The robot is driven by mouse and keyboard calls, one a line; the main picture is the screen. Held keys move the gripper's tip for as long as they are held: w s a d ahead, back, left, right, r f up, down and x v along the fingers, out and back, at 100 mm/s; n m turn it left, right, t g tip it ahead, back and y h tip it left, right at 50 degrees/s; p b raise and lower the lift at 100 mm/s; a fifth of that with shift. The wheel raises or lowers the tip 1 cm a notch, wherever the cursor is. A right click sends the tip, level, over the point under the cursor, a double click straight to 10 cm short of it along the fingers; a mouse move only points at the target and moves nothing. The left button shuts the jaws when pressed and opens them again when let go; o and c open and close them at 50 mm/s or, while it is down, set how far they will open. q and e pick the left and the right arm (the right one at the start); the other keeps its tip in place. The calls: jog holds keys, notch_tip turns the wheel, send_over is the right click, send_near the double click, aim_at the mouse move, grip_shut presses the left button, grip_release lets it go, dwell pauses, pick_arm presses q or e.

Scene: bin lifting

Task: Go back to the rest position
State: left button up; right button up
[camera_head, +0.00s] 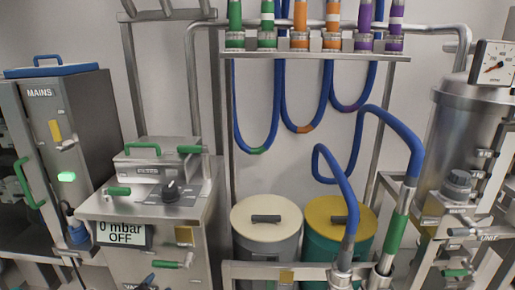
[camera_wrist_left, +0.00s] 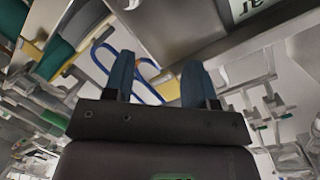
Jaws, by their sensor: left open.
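My left gripper (camera_wrist_left: 158,78) shows in the left wrist view, with two blue fingers spread apart and nothing between them. It does not appear in the head view, and my right gripper is in neither view. Each lid has a dark handle. The lower parts of both bins are partly hidden by the rail and a hose.
A control box (camera_head: 160,205) reading "0 mbar OFF" stands left of the bins, with a "MAINS" cabinet (camera_head: 50,120) beyond it. A blue hose (camera_head: 398,125) arches before the green bin. A steel tank (camera_head: 468,140) with a gauge stands right. Hoses hang from a rack (camera_head: 315,55).

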pick_arm(q)
jog(key=s+n+g+p, duration=0.4)
jog(key=s+n+p, duration=0.2)
jog(key=s, duration=2.8)
jog(key=n, duration=0.2)
jog(key=shift+a+f+n+y, duration=0.15)
jog(key=shift+f+n+y, duration=0.15)
jog(key=shift+f, duration=0.1)
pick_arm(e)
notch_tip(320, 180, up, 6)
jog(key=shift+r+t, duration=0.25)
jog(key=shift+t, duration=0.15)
pick_arm(q)
jog(key=shift+s+f+g, duration=0.1)
jog(key=shift+s+g, duration=0.15)
jog(key=shift+g, duration=0.05)
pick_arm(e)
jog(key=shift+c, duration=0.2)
